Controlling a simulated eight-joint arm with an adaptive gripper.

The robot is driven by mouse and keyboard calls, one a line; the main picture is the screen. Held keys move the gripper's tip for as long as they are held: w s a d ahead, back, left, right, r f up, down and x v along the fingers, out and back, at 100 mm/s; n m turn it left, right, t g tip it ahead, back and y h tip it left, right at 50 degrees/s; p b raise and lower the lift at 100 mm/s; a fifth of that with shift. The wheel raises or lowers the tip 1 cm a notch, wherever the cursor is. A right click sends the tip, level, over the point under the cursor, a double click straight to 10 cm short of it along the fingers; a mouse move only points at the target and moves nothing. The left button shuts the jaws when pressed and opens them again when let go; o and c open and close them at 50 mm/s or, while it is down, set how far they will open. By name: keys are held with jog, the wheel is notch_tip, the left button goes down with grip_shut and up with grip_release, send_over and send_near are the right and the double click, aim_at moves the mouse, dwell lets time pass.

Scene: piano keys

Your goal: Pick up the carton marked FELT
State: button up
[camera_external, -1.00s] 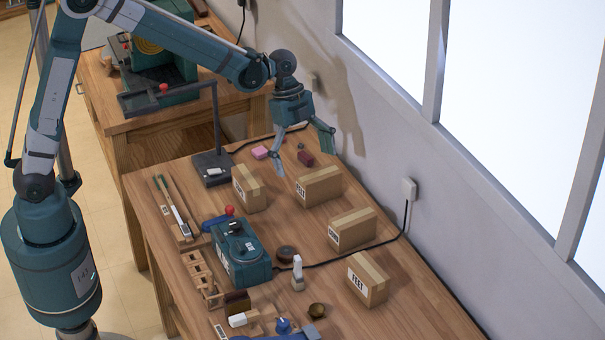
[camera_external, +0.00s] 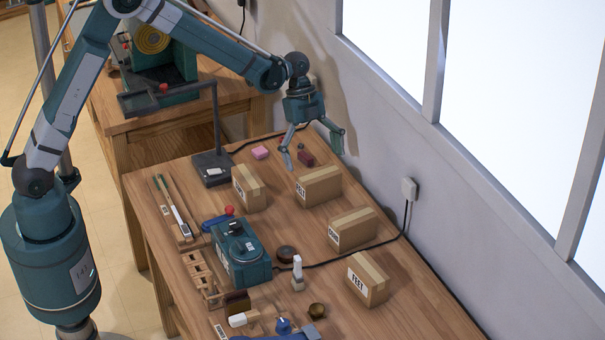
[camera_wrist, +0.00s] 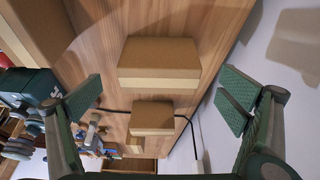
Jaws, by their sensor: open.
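Several brown cartons stand on the wooden table. The front carton (camera_external: 372,278) has a white label that seems to read FELT, though the letters are small. The other cartons, at the back (camera_external: 322,184), in the middle (camera_external: 356,228) and at the back left (camera_external: 252,190), have labels I cannot read surely. My gripper (camera_external: 314,156) is open and empty, its fingers spread above and just behind the back carton. In the wrist view, my open fingers (camera_wrist: 160,97) frame one carton (camera_wrist: 160,60), with a smaller-looking carton (camera_wrist: 152,118) beyond it. No labels show there.
A green machine (camera_external: 241,252) with a red knob stands left of the cartons. A black cable (camera_external: 330,262) runs between the middle and front cartons to a wall socket (camera_external: 409,189). The wall stands close on the right. A black stand (camera_external: 212,168) rises at the back left.

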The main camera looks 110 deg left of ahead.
aim_at(319, 183)
jog(key=shift+x, duration=1.3)
jog(key=shift+b+x, duration=0.55)
jog(key=shift+x, duration=2.05)
jog(key=c, duration=1.1)
jog(key=shift+r+p, duration=0.6)
jog(key=shift+r, duration=4.4)
